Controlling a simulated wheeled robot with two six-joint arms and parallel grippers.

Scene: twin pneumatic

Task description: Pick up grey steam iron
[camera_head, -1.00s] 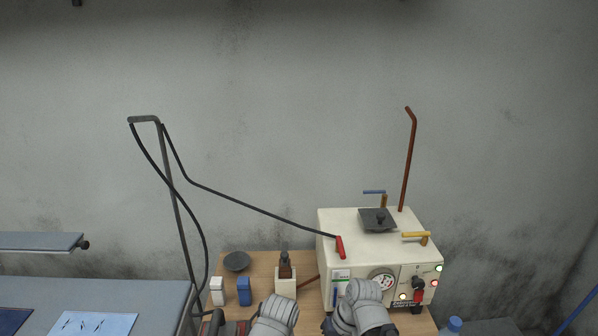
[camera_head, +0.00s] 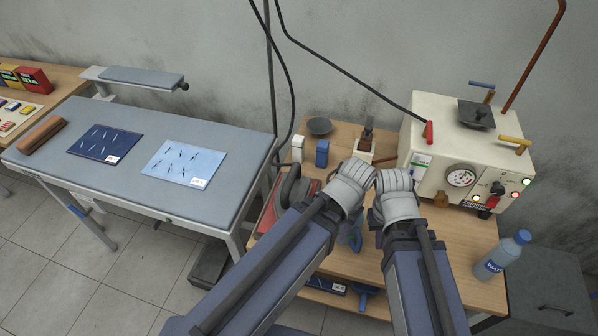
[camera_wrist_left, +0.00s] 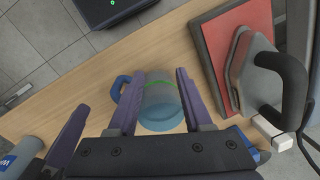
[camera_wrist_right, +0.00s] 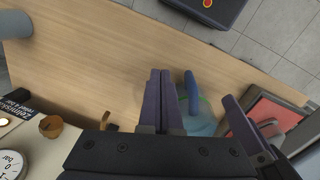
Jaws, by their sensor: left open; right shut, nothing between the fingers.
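The grey steam iron (camera_wrist_left: 242,72), with a dark looped handle, rests on a red pad (camera_wrist_left: 243,28) at the right of the left wrist view. In the head view the iron (camera_head: 290,186) is partly hidden by my left arm. My left gripper (camera_wrist_left: 160,82) is open and empty, beside the iron, above a clear bluish jug with a blue handle (camera_wrist_left: 119,88). My right gripper (camera_wrist_right: 160,78) is shut and empty, left of the jug's handle in the right wrist view. In the head view my forearms hide most of both grippers.
The cream boiler (camera_head: 432,170) stands at the table's back right, with a water bottle (camera_head: 503,256) in front. Blue and white boxes and a small dark dish (camera_head: 319,126) stand behind. A padded ironing table (camera_head: 130,185) is at left. Black cable hangs above.

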